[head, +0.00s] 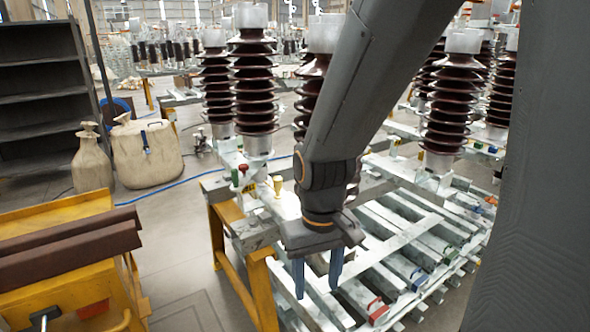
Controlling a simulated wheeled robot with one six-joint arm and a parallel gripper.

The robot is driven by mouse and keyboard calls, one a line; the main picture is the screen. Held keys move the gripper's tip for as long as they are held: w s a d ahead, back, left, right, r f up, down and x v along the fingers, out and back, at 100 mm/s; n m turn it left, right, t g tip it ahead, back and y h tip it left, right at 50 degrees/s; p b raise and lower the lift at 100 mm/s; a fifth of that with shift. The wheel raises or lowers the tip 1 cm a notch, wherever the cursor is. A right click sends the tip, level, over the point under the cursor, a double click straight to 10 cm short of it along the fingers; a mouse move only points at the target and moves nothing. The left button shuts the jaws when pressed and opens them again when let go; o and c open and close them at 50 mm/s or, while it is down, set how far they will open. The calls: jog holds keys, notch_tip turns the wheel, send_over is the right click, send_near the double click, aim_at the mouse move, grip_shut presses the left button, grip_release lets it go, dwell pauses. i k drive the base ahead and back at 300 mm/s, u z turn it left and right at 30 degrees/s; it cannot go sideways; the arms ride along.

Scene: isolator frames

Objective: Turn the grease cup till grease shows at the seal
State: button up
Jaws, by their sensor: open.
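A small brass-coloured fitting (277,187), which looks like the grease cup, stands upright on the pale metal isolator frame (250,225), left of my wrist. No seal and no grease can be made out at this size. My gripper (318,282) points down with its two blue-grey fingers apart and nothing between them. It hangs over the slatted metal frame, lower in the picture and to the right of the brass fitting, apart from it. My arm hides part of the insulators behind it.
Tall brown ribbed insulators (254,95) rise from the frames behind my arm. A yellow trestle (228,232) supports the frame's left end. A yellow cart (62,275) carries brown beams at the lower left. Cream sacks (148,150) stand by a dark shelf (40,85). Floor between is clear.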

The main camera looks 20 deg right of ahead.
aim_at(278, 181)
jog(key=k, duration=1.2)
jog(key=z, duration=1)
jog(key=i, duration=0.6)
jog(key=z, duration=0.55)
jog(key=i, duration=1.25)
jog(key=u, duration=1.15)
jog(key=i, duration=0.3)
jog(key=u, duration=0.35)
